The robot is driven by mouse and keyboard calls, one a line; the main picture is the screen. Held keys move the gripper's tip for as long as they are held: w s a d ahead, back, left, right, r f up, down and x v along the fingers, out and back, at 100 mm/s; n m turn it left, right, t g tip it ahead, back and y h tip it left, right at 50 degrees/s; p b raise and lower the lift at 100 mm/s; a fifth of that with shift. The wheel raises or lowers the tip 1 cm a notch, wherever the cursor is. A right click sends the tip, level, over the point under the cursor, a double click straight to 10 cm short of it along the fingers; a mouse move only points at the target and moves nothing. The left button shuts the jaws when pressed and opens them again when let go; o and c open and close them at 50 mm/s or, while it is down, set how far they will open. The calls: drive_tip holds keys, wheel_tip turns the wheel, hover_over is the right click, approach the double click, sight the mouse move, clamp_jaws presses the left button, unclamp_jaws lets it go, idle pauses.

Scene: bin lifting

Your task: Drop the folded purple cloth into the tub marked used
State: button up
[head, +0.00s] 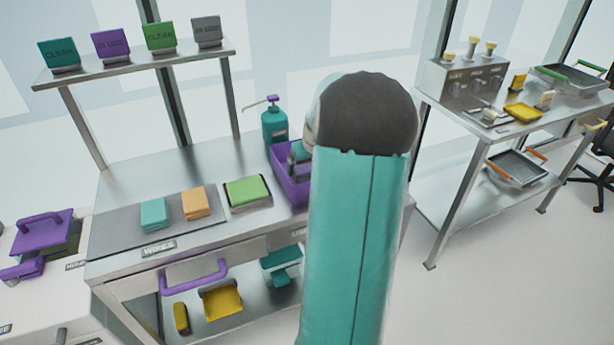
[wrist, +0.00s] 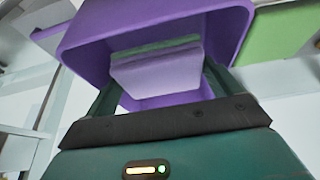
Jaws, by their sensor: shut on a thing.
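My gripper (wrist: 160,72) is shut on the folded purple cloth (wrist: 155,76), which sits between its two green fingers in the wrist view. The cloth is over or within the mouth of the purple tub (wrist: 236,28); I cannot tell how deep. A green strip shows along the cloth's far edge. In the head view the purple tub (head: 281,176) stands at the right end of the steel counter, partly behind my arm. The cloth is hidden there. The label on the counter edge below the tub is mostly covered by my arm.
A teal pump bottle (head: 274,125) stands behind the tub. A raised shelf (head: 130,66) holds coloured signs. A second steel table (head: 545,118) stands right.

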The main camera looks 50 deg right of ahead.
sight(308, 176)
drive_tip(key=shift+f, duration=2.05)
drive_tip(key=shift+f, duration=0.1)
drive_tip(key=o, duration=0.6)
